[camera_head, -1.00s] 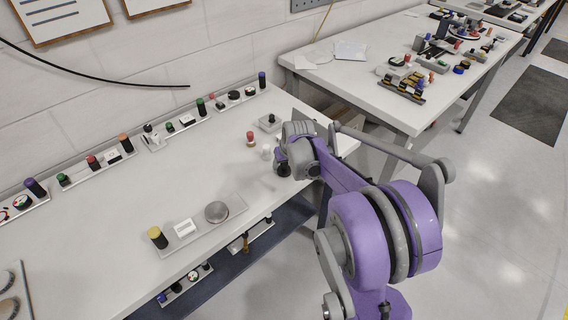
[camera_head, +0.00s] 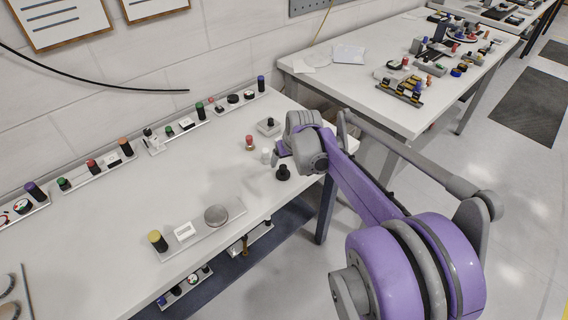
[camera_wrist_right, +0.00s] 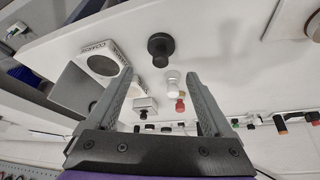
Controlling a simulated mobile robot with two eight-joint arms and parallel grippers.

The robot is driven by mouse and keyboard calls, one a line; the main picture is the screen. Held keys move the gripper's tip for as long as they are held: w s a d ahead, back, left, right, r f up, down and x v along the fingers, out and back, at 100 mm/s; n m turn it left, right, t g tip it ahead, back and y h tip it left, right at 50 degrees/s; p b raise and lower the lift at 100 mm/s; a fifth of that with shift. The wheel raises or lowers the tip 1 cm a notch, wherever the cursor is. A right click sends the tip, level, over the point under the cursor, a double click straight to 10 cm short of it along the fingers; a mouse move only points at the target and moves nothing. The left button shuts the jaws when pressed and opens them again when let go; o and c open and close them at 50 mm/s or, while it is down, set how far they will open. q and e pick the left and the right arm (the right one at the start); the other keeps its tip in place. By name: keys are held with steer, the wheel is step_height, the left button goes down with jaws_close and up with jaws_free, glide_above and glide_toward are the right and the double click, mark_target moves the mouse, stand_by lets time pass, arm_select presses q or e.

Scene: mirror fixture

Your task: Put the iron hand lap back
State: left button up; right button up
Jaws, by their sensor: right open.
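A black round piece with a knob (camera_head: 283,173) stands upright on the near white bench by its right edge; it is the likeliest hand lap, though I cannot be sure. It also shows in the right wrist view (camera_wrist_right: 161,46), ahead of my fingertips and apart from them. My right gripper (camera_wrist_right: 160,77) is open and empty; in the head view the arm's wrist hides most of it. A pale block with a round recess and lettering like "COARSE" (camera_wrist_right: 99,62) lies left of the fingers in the wrist view. My left gripper is not in view.
A red-topped piece (camera_head: 249,142) and a small white piece (camera_head: 265,155) stand close to the black piece. A grey plate (camera_head: 235,207) bears a disc, label and yellow-topped cylinder. Racks of small parts line the wall. The bench middle is clear.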

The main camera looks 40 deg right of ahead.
steer(key=d+v, duration=0.1)
steer(key=v, duration=0.4)
steer(key=s+a+f+n+y, duration=0.15)
steer(key=s+a, duration=0.25)
steer(key=a, duration=0.5)
steer(key=s+a+f+n+h, duration=0.15)
steer(key=s+a, duration=0.25)
steer(key=a, duration=0.4)
steer(key=s+a+f+n+y, duration=0.1)
steer(key=s+a+f, duration=0.5)
steer(key=s+a, duration=0.3)
steer(key=shift+s+f+y, duration=0.3)
steer(key=shift+s+y, duration=0.1)
steer(key=shift+s, duration=0.25)
